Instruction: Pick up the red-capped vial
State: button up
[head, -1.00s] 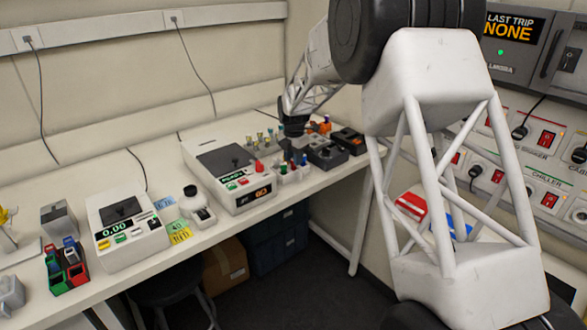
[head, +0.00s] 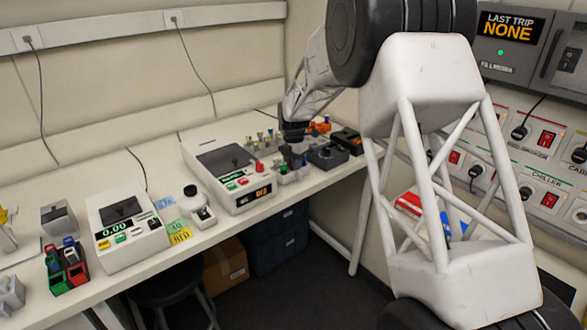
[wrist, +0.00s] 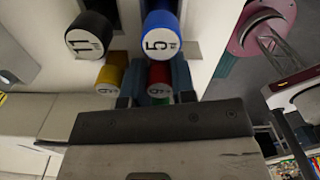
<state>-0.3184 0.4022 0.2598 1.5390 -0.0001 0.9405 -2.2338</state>
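The red-capped vial (wrist: 159,76) shows in the wrist view just beyond my gripper, its cap between my two dark fingers. My gripper (wrist: 160,82) appears open, with one finger on each side of the cap; I cannot tell whether they touch it. In the head view my gripper (head: 293,158) is low over the small vial rack on the bench, and the red cap is hidden there. A blue cap marked 5 (wrist: 161,35) and a black cap marked 11 (wrist: 90,37) stand close by. A yellow cap (wrist: 112,74) is left of the red one.
A white device with a red button (head: 228,172) stands left of my gripper. A dark box with a knob (head: 326,154) is close on its right. Several small vials (head: 262,138) stand behind. The bench front edge is near.

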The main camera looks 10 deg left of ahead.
jog(key=shift+r, duration=0.15)
jog(key=shift+r, duration=4.85)
